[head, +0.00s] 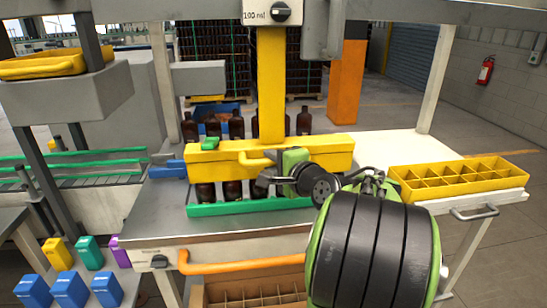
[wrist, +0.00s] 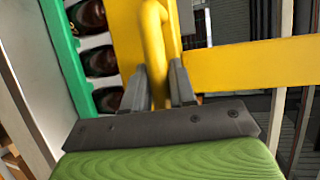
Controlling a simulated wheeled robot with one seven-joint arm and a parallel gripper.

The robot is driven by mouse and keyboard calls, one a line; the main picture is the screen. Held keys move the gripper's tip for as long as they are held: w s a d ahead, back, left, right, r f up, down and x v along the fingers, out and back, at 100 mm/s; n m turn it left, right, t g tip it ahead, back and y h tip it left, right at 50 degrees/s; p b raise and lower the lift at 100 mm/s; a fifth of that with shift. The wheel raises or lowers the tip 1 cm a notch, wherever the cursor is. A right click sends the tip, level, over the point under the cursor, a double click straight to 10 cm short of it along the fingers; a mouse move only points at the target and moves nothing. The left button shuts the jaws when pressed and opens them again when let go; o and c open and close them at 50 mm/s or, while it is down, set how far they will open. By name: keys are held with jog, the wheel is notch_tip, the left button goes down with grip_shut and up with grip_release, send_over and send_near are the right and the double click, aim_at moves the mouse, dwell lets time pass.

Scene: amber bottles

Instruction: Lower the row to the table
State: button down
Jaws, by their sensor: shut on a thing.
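A yellow crossbar (head: 225,160) hangs from a yellow upright post (head: 271,80) over the steel table (head: 215,225). My gripper (head: 266,178) is shut on the bar's yellow handle (head: 250,160); in the wrist view the fingers (wrist: 160,88) stand on both sides of the handle (wrist: 154,40). Several amber bottles (head: 205,191) show below the bar, and their dark round shapes (wrist: 90,16) show beside it in the wrist view. The bar covers part of them. A green rail (head: 235,207) hides their bases, so I cannot tell whether they touch the table.
A yellow divided crate (head: 455,180) sits on the right side shelf. An orange rail (head: 240,266) runs along the table front, above an open divided carton (head: 250,295). Blue, green, yellow and purple boxes (head: 70,289) stand at lower left. A conveyor (head: 75,175) lies left.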

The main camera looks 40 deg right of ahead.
jog(key=shift+f+b, duration=0.6)
jog(key=shift+f, duration=0.9)
jog(key=c, duration=1)
grip_release()
jog(key=shift+s, duration=0.1)
jog(key=shift+c, duration=0.2)
jog(key=shift+r, duration=0.1)
jog(key=shift+r, duration=0.1)
jog(key=v, duration=1.5)
jog(key=shift+s+a+r, duration=0.1)
jog(key=shift+s+a, duration=0.05)
jog(key=shift+s, duration=0.1)
